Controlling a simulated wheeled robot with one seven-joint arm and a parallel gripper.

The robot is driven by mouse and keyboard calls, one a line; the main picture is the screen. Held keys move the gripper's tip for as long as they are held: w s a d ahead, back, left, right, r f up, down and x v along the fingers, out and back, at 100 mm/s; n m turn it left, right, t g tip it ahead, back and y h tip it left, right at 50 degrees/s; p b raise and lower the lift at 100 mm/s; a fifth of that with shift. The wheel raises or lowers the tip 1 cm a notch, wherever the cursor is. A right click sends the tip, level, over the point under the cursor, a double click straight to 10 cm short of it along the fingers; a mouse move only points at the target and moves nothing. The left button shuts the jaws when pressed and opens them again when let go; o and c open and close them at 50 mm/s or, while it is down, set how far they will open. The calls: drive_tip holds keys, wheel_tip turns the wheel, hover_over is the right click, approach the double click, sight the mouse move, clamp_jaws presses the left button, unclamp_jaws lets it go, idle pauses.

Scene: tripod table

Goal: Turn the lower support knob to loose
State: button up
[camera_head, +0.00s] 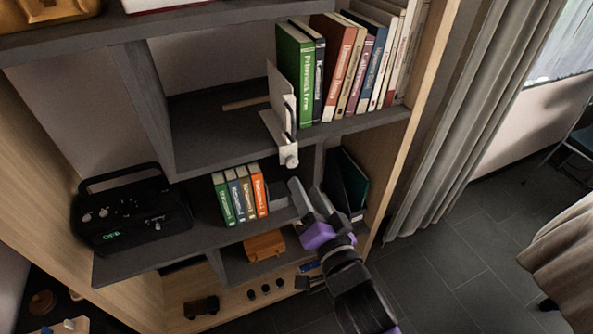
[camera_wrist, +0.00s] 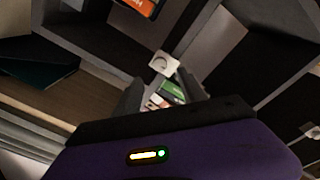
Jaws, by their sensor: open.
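A pale metal book support (camera_head: 282,100) stands on the middle shelf, against the left end of a row of books. Its small white knob (camera_head: 289,157) sits low at the shelf's front edge. In the wrist view a white plate with a round knob (camera_wrist: 163,65) shows just beyond the fingertips. My gripper (camera_head: 306,187) is open and empty, below and slightly right of the knob, and apart from it in the head view. In the wrist view my gripper (camera_wrist: 160,80) has its fingers on either side of the view toward the knob. The knob's exact turn position is too small to tell.
A green book (camera_head: 294,75) leads the upper row. Several short books (camera_head: 240,196) stand on the shelf below, left of my gripper. A black radio (camera_head: 130,212) is at the left. A wooden side panel (camera_head: 420,80) and grey curtain (camera_head: 450,120) are at the right.

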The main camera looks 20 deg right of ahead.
sight(293, 164)
drive_tip(key=w+p, duration=0.1)
drive_tip(key=w, duration=0.2)
drive_tip(key=w+p, duration=0.1)
drive_tip(key=w, duration=0.2)
drive_tip(key=shift+w+d+r, duration=0.15)
drive_tip(key=shift+d, duration=0.05)
drive_tip(key=shift+w, duration=0.75)
clamp_jaws()
